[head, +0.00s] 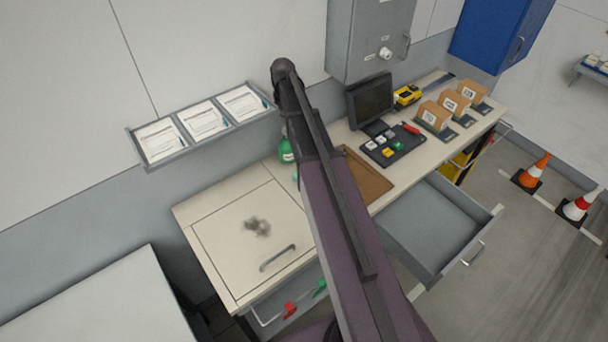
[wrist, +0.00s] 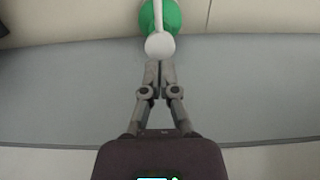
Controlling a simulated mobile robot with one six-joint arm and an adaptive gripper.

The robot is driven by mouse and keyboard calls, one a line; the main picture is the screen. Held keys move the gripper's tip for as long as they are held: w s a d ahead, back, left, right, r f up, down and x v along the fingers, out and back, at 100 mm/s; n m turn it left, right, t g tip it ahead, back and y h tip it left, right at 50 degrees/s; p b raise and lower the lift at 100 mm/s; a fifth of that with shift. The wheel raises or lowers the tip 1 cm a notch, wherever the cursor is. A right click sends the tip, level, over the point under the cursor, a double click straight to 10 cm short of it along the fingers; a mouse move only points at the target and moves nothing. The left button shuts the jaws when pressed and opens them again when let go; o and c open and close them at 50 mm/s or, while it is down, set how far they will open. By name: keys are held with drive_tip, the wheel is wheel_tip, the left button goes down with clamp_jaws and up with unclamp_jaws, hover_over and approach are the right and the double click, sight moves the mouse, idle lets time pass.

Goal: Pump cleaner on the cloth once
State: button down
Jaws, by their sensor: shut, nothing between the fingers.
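The green cleaner bottle (head: 286,150) stands at the back of the worktop by the wall, partly hidden behind my arm. In the wrist view, the bottle's green body (wrist: 173,14) is at the top, with its white pump head (wrist: 159,46) in front of it. My gripper (wrist: 160,66) is shut and empty, its fingertips just below the pump head in the picture. I cannot tell whether they touch it. My gripper is hidden in the head view. I cannot make out the cloth clearly; a small teal patch (head: 295,178) shows beside my arm.
A dark smudge (head: 257,227) marks the handled panel at the left of the worktop. A brown tray (head: 366,178), monitor (head: 370,100) and button panel (head: 393,144) are right of my arm. An open drawer (head: 430,228) juts out in front. A paper rack (head: 205,125) hangs above.

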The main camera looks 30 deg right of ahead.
wheel_tip(320, 180, up, 6)
drive_tip(key=p, duration=0.5)
drive_tip(key=shift+p, duration=0.35)
drive_tip(key=shift+s+f, duration=0.1)
drive_tip(key=shift+f, duration=0.05)
idle(0.4)
